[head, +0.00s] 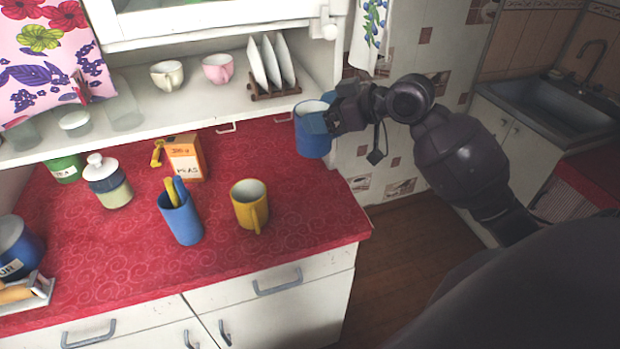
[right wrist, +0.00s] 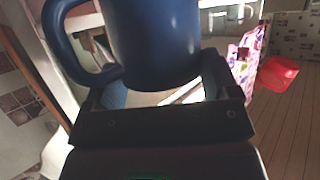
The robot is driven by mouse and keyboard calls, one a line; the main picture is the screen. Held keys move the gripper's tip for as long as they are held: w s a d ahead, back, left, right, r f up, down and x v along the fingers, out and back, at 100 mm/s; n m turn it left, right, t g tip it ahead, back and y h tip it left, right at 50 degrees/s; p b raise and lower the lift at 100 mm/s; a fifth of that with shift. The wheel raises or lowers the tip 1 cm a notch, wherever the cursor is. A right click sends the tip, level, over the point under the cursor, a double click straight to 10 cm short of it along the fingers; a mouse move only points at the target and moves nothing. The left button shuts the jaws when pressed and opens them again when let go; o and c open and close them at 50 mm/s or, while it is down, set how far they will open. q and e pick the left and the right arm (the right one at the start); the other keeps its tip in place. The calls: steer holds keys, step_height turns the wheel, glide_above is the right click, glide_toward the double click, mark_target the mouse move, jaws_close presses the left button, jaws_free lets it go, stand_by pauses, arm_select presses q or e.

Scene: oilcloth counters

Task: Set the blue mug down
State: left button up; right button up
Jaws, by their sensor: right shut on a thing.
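The blue mug (head: 311,139) is dark blue outside and pale inside. It is upright at the back right of the red counter (head: 300,225), in front of the shelf edge. My right gripper (head: 322,120) is shut on it from the right. In the right wrist view the mug (right wrist: 152,45) fills the top middle between the fingers, its handle (right wrist: 58,40) out to the left. I cannot tell whether its base touches the counter. My left gripper is not in view.
A yellow mug (head: 246,211), a blue cup (head: 181,222) holding utensils, an orange carton (head: 187,160) and a lidded jar (head: 108,186) stand on the counter. The shelf above (head: 205,105) bears cups and a plate rack (head: 272,88). The counter's right part is clear.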

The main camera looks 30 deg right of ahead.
step_height(320, 180, down, 17)
steer(key=shift+r, duration=0.15)
stand_by(0.4)
steer(key=o, duration=1.7)
steer(key=shift+r, duration=0.1)
steer(key=b+v, duration=0.1)
steer(key=v, duration=1.1)
steer(key=shift+b, duration=0.3)
